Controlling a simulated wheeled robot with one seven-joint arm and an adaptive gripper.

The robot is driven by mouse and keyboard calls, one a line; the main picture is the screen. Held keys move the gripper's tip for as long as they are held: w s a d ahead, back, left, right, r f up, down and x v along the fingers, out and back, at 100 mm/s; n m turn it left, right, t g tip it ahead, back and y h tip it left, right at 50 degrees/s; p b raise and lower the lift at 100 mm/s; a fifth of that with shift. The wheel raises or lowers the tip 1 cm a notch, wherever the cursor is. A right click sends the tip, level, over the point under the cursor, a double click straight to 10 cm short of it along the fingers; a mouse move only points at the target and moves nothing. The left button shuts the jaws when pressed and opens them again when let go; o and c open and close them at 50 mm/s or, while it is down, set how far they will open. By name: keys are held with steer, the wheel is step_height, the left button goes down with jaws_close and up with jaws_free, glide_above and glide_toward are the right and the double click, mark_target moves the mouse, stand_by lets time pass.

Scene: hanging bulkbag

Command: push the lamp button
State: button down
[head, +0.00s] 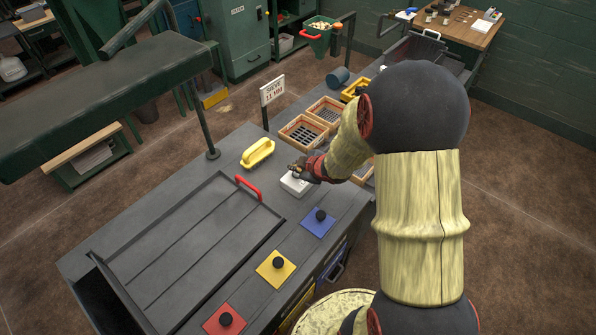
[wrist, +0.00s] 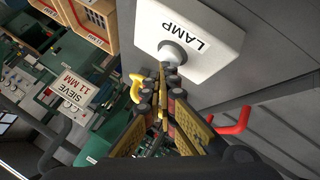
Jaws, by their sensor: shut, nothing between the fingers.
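The lamp box is a white block (head: 295,184) on the grey bench top in the head view, partly covered by my gripper. In the wrist view the white box (wrist: 215,45) carries the word LAMP, with a round grey button (wrist: 172,52) beside the lettering. My gripper (wrist: 168,70) is shut and empty, its fingertips right at the button's edge and overlapping it in the picture. I cannot tell whether they touch it or whether it is pressed in. In the head view my gripper (head: 299,167) is just over the box.
A yellow handled tool (head: 258,152) lies left of the box, and a red handle (head: 248,188) stands on the panel in front. Wooden sieve trays (head: 304,132) and a sieve sign (head: 272,90) are behind. Blue (head: 318,223), yellow (head: 276,270) and red (head: 224,320) knobbed plates line the near edge.

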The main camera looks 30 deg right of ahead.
mark_target(297, 174)
steer(key=shift+r+p, duration=3)
steer(key=shift+r, duration=0.1)
steer(key=shift+f, duration=0.15)
steer(key=s+d+f+m+g+h, duration=0.2)
steer(key=s+d+f+m+g, duration=0.15)
steer(key=s, duration=0.35)
steer(key=s+d+r+m+g+h, duration=0.1)
steer(key=s+r+m+g, duration=0.2)
steer(key=s, duration=0.4)
steer(key=s+a+r+m+t+y+b, duration=0.1)
steer(key=s+a+r+b, duration=0.2)
steer(key=s+a+r, duration=0.3)
steer(key=s+a+r+m+t+y+b, duration=0.1)
steer(key=s+a+r+t+b, duration=0.1)
steer(key=s+a+r, duration=0.5)
steer(key=a+r+b, duration=0.1)
steer(key=a+r, duration=0.5)
steer(key=a, duration=0.1)
steer(key=shift+s+m+y, duration=0.2)
steer(key=shift+m+y, duration=0.15)
steer(key=shift+y, duration=0.05)
